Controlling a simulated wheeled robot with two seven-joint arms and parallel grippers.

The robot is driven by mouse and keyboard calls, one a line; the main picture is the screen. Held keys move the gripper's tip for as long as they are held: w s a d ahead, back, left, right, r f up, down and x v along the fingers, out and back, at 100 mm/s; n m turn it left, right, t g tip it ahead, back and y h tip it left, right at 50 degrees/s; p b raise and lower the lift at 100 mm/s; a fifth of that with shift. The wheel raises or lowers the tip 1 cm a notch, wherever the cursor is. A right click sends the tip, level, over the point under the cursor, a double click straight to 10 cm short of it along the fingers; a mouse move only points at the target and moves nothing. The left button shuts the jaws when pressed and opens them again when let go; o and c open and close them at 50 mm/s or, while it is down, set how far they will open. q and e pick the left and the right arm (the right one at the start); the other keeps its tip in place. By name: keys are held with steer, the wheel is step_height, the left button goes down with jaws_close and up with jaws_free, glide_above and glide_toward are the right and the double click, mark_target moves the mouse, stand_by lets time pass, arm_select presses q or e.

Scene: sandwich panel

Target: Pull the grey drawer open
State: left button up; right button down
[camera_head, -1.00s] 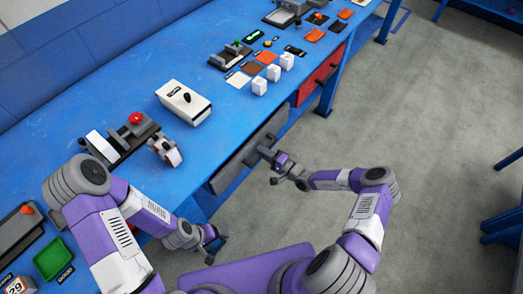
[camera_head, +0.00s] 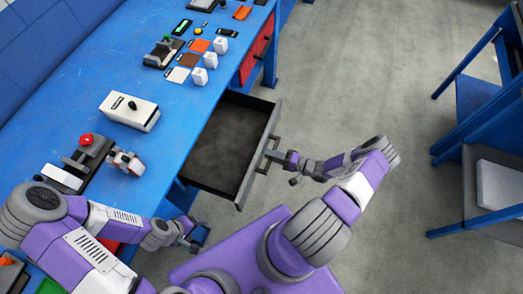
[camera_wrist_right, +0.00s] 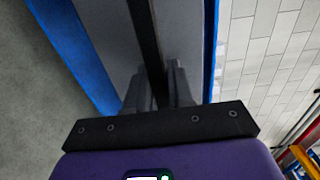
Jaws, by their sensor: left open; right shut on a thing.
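The grey drawer (camera_head: 224,150) stands well out from under the blue table in the head view, and its inside looks empty. Its front panel faces right, with a dark bar handle along it. My right gripper (camera_head: 270,157) is at the handle and shut on it. In the right wrist view my right gripper's fingers (camera_wrist_right: 160,88) close around the dark handle bar (camera_wrist_right: 146,40), in front of the grey drawer front (camera_wrist_right: 105,30). My left gripper (camera_head: 197,238) is open and empty, low beside the table's front edge.
The blue table (camera_head: 185,100) holds a white box with a dark knob (camera_head: 130,110), a device with a red button (camera_head: 86,140) and several small white blocks and cards. A red drawer (camera_head: 256,50) is shut further back. Grey floor right of the drawer is clear.

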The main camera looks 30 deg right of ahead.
steer(key=shift+s+d, duration=0.25)
steer(key=c, duration=1.1)
jaws_free()
steer(key=v, duration=0.7)
steer(key=shift+s+d, duration=0.15)
steer(key=shift+s, duration=0.05)
